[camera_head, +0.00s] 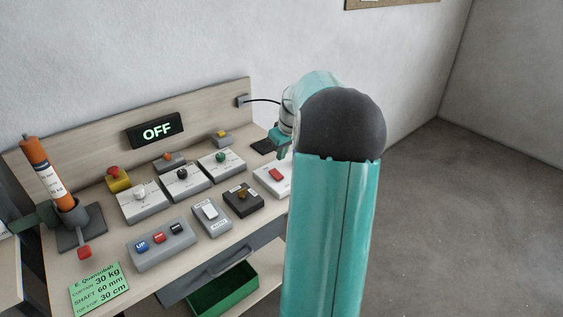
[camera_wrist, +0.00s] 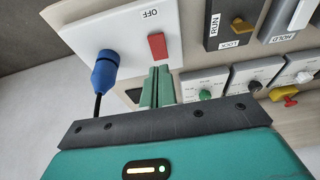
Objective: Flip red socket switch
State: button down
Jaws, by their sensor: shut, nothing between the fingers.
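The red socket switch (camera_head: 276,174) is a red rocker on a white socket box (camera_head: 263,177) at the right end of the bench. In the wrist view the red switch (camera_wrist: 157,46) sits on the white box (camera_wrist: 121,32), beside the printed word OFF. My gripper (camera_wrist: 158,72) is shut and empty, its two green fingers together. Its tips appear just by the near edge of the red switch; I cannot tell whether they touch it. In the head view my gripper (camera_head: 280,143) is behind the socket box, partly covered by my arm.
A blue plug (camera_wrist: 104,72) with a black cable stands in the socket box, left of my fingers. A dark box with a yellow key (camera_head: 243,198) and several button boxes lie close by. An OFF display (camera_head: 156,131) is on the back panel. A green drawer bin (camera_head: 223,290) is below.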

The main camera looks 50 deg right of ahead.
jog(key=v, duration=0.6)
jog(key=shift+s+a+f, duration=0.1)
dwell(0.3)
